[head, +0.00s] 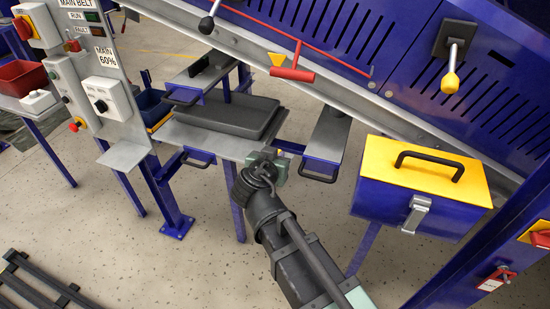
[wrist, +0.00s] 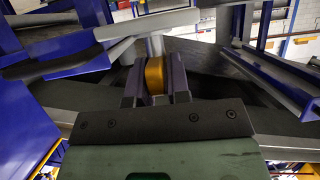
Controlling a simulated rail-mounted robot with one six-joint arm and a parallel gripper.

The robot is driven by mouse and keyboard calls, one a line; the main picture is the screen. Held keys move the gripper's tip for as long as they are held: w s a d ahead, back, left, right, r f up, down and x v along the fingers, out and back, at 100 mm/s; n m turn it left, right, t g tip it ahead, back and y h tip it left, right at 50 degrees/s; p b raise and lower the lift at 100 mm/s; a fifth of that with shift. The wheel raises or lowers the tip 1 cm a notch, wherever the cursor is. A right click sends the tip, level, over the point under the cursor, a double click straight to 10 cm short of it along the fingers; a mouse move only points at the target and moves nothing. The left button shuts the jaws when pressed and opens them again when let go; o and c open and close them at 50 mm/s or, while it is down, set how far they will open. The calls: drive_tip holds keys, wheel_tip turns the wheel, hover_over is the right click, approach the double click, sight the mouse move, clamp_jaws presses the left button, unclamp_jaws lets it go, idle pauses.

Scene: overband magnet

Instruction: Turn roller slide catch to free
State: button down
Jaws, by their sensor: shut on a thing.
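My gripper (head: 281,163) is at the right end of the grey slide tray (head: 190,140), below the sloping blue conveyor side. In the wrist view my gripper (wrist: 156,84) is shut on a rounded yellow catch knob (wrist: 155,73), with a finger on each side of it. A small bit of the yellow knob (head: 279,152) shows at my gripper in the head view. A grey post rises behind the knob in the wrist view. My gripper hides most of the catch in the head view, and I cannot tell its turned position.
A slide with a black handle (head: 320,178) is close on the right. A blue box with a yellow lid (head: 410,170) stands further right. A lever with a yellow knob (head: 450,83) is on the conveyor side. A control panel (head: 88,95) is at the left. Open floor lies below.

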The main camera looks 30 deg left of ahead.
drive_tip(key=n+g+y, duration=0.1)
drive_tip(key=n+y, duration=0.1)
drive_tip(key=n+g+y, duration=0.1)
drive_tip(key=n+y, duration=0.1)
drive_tip(key=n+g+y, duration=0.1)
drive_tip(key=n+y, duration=0.1)
drive_tip(key=shift+w+d+g, duration=0.2)
drive_tip(key=shift+d+g, duration=0.1)
drive_tip(key=shift+g, duration=0.1)
drive_tip(key=n+g+y, duration=0.1)
drive_tip(key=n+g, duration=0.1)
drive_tip(key=n+g+y, duration=0.2)
drive_tip(key=n+g, duration=0.1)
drive_tip(key=shift+n+g, duration=0.3)
drive_tip(key=c, duration=1.2)
unclamp_jaws()
drive_tip(key=shift+w, duration=0.1)
drive_tip(key=shift+o, duration=0.2)
